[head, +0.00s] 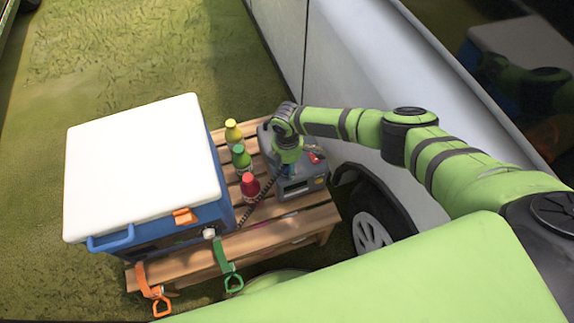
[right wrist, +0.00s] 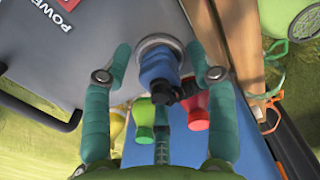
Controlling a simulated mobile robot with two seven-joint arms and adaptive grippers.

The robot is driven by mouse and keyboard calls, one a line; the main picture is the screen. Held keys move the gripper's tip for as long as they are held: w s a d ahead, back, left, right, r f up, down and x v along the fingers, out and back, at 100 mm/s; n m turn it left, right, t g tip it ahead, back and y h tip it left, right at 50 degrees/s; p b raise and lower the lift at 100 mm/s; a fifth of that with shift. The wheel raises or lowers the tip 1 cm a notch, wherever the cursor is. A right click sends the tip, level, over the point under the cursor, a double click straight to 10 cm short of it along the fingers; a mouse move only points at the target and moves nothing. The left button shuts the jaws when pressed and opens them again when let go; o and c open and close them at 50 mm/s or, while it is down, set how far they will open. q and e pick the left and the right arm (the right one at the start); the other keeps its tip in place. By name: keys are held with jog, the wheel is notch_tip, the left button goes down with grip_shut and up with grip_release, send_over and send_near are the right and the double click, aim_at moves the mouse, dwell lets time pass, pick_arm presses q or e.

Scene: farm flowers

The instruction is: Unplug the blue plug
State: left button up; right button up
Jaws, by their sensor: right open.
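The blue plug (right wrist: 158,68) sits in a round grey socket on the grey power box (right wrist: 110,45), as the right wrist view shows. A dark part sticks out from the plug's side. My right gripper (right wrist: 158,58) is open, with one green finger on each side of the plug and gaps between them. In the head view my right gripper (head: 288,158) is over the power box (head: 300,187), hiding most of the plug's area. My left gripper is not in view.
The power box stands on a wooden slatted table (head: 285,228) beside a blue cooler with a white lid (head: 145,170). Yellow (head: 233,132), green (head: 241,157) and red (head: 250,186) bottles stand between them. A dark coiled cord (head: 253,216) runs there. A vehicle (head: 340,60) is close behind.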

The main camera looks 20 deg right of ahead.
dwell(0.4)
grip_shut()
jog(key=shift+r, duration=0.1)
jog(key=shift+r+p, duration=2.8)
jog(key=shift+r, duration=0.1)
